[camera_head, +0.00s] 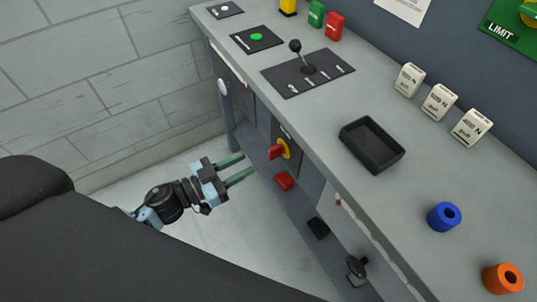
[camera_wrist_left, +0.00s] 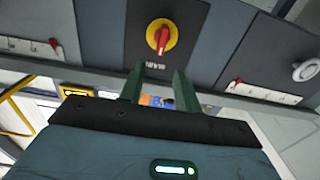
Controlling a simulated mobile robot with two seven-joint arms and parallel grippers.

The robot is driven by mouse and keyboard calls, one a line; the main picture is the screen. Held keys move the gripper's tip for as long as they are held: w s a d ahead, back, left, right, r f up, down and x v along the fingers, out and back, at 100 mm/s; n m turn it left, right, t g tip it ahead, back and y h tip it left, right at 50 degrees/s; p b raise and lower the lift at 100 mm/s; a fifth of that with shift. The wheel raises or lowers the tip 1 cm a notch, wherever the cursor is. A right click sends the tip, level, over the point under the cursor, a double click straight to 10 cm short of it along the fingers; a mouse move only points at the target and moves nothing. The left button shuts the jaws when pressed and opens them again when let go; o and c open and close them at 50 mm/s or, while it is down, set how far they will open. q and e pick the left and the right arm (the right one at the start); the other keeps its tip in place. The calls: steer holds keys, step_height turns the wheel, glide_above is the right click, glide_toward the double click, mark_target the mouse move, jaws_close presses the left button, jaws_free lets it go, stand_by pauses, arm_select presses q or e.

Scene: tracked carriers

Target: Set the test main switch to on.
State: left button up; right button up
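The main switch, a red rotary handle on a yellow disc, is on a dark plate on the bench's front panel (camera_head: 283,149). In the left wrist view the switch (camera_wrist_left: 161,37) is ahead of my fingers, with its handle roughly upright in the picture and the plate's lettering upside down. My left gripper (camera_head: 247,164) is open and empty, a short way left of the switch and apart from it. Its two green fingers (camera_wrist_left: 159,76) show in the wrist view with a clear gap between them. My right gripper is not in view.
On the bench top are a joystick panel (camera_head: 307,73), a black tray (camera_head: 371,145), white weight blocks (camera_head: 439,102), and blue (camera_head: 444,216) and orange (camera_head: 503,279) rings. A red object (camera_head: 284,181) is below the switch. The floor left of the bench is clear.

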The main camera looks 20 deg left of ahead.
mark_target(275, 152)
arm_select(q)
steer(key=x, duration=0.8)
steer(key=shift+w+r, duration=0.1)
steer(key=shift+c, duration=0.3)
jaws_close()
